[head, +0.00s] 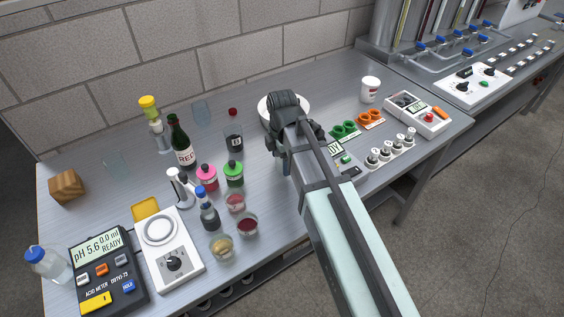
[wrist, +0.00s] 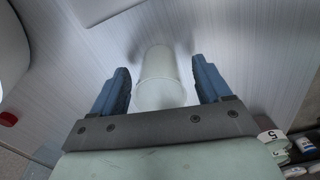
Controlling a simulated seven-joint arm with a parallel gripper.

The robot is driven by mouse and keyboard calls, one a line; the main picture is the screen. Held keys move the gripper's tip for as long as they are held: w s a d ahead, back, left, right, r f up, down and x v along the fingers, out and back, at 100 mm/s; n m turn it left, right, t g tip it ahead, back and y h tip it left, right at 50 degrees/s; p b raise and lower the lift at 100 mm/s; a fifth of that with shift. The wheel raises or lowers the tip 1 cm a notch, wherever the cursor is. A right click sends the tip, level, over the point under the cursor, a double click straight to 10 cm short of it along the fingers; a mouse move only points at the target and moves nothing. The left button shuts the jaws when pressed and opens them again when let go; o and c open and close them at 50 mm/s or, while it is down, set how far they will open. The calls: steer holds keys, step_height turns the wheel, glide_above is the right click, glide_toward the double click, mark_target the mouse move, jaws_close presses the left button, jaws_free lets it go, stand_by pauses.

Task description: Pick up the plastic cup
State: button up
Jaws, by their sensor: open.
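A pale, translucent plastic cup (wrist: 160,92) stands between the two blue fingers of my gripper (wrist: 161,76) in the wrist view. The fingers are open, one on either side of the cup, with a visible gap on both sides. In the head view my gripper (head: 284,160) is low over the table, just in front of a white bowl. The arm and gripper mostly hide the cup there, so I cannot tell its outline in that view.
The white bowl (head: 299,103) is close behind my gripper. Green rings (head: 346,130) and knobbed weights (head: 392,150) are to the right. Bare table lies behind the bowl.

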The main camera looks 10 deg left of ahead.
steer(key=c, duration=1.1)
steer(key=shift+r, duration=0.1)
